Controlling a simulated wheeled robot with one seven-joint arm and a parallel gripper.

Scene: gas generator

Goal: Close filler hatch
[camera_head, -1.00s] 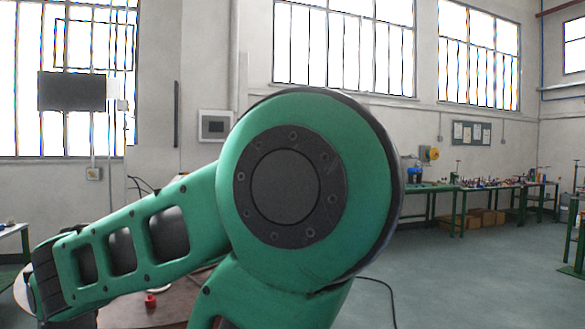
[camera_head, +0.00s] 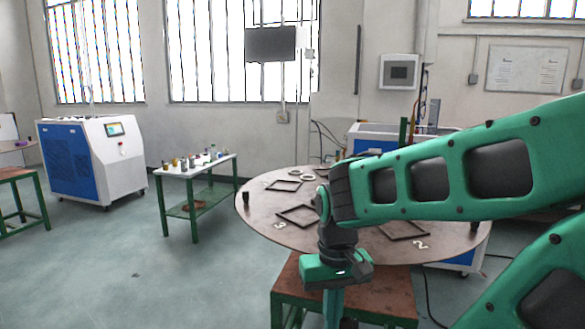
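A white and blue cabinet machine (camera_head: 90,155) with a small screen stands on the floor at the left. A second white and blue machine (camera_head: 372,138) is partly hidden behind the round table and my arm. I cannot tell which is the gas generator, and I cannot make out a filler hatch on either. My green arm reaches in from the right, and my gripper (camera_head: 336,272) hangs at its end in front of the round table, far from the left machine. Its fingers are not clear enough to tell open from shut, and I see nothing held.
The round brown table (camera_head: 262,222) carries several dark square frames and sits close behind my gripper. A green-legged table (camera_head: 182,173) with small items stands between it and the left machine. A brown-topped stand (camera_head: 380,292) is below my gripper. The floor at front left is clear.

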